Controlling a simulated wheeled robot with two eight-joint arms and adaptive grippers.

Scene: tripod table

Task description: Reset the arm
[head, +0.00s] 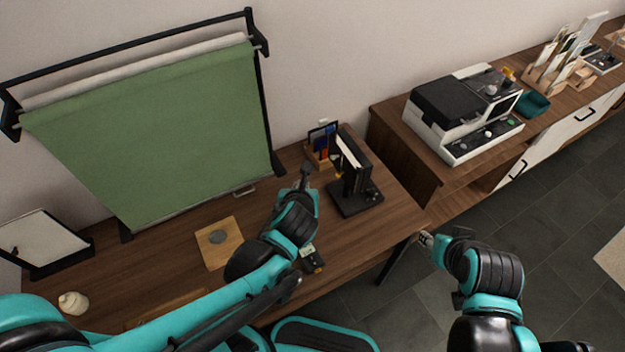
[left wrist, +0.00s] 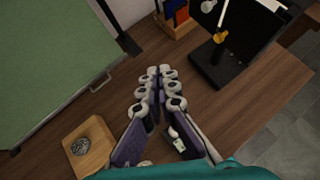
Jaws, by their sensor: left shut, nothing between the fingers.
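My left gripper (head: 305,172) reaches over the wooden table (head: 180,272) from the left in the head view. In the left wrist view its fingers (left wrist: 158,82) are together, with nothing between them. It is above the table, between the green backdrop and the black stand. My right gripper (head: 426,239) is beyond the table's right edge, over the floor. It is small in the picture, and I cannot tell whether its fingers are open or shut.
A green backdrop (head: 160,130) on a black frame stands at the back. A black stand (head: 356,195) and small organiser (head: 320,150) are on the right. A wooden board (head: 213,254) with a grey disc lies left of my gripper. A printer-like machine (head: 462,115) sits on the side cabinet.

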